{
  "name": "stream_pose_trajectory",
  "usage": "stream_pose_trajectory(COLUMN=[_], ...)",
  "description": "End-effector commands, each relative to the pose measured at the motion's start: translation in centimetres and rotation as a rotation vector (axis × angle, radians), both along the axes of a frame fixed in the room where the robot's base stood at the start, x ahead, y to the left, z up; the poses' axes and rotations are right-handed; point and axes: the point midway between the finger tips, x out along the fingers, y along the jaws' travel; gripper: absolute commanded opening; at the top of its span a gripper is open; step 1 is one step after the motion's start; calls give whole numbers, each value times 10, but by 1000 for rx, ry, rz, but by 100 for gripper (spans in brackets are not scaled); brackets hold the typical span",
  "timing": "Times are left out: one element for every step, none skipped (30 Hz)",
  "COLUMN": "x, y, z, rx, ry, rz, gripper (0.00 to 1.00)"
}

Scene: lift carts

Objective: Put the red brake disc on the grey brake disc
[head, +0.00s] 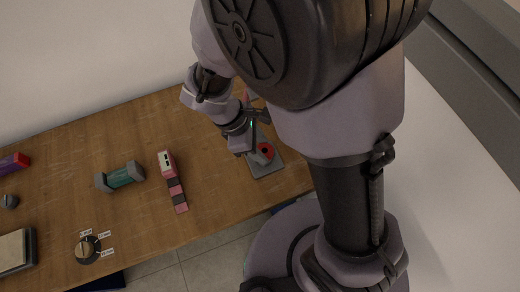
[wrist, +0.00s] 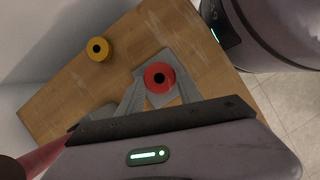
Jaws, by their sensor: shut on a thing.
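The red brake disc (wrist: 158,77) has a dark centre hole. It sits between the two grey fingers of my gripper (wrist: 158,88) in the wrist view. In the head view the red disc (head: 266,151) shows beside my gripper (head: 257,155), partly covered by it, over a grey square plate (head: 268,169) near the table's right end. My gripper is shut on the red disc. I cannot make out a separate grey brake disc; anything under the red one is hidden. I cannot tell whether the red disc touches what lies below.
A yellow disc (wrist: 98,49) stands on the wooden table in the wrist view. In the head view, a pink and black block (head: 173,182), a teal cylinder with grey ends (head: 122,177) and a round dial (head: 87,248) lie to the left. Bare table lies between them.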

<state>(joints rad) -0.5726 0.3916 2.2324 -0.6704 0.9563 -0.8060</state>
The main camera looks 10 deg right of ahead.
Motion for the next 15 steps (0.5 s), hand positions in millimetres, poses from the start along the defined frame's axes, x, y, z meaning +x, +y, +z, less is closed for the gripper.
stream_pose_trajectory(x=[0, 0, 0, 0, 0, 1, 1, 1, 1, 1, 1, 1, 1, 1, 1], y=[0, 0, 1, 1, 1, 1, 1, 1, 1, 1, 1, 1, 1, 1, 1], z=[-11, -14, -16, -17, -16, -16, -15, -15, -15, -15, -15, -16, -18, -19, -19], rx=[0, 0, 0, 0, 0, 1, 1, 1, 1, 1, 0, 0, 0, 0, 0], ry=[0, 1, 1, 0, 0, -1, -1, -1, -1, -1, -1, -1, -1, -1, -1], rz=[0, 2, 2, 2, 2, 1, 1, 1, 1, 1, 1, 1, 1, 1, 1], gripper=[0, 0, 0, 0, 0, 0, 0, 0, 0, 0, 0, 0, 0, 0, 44])
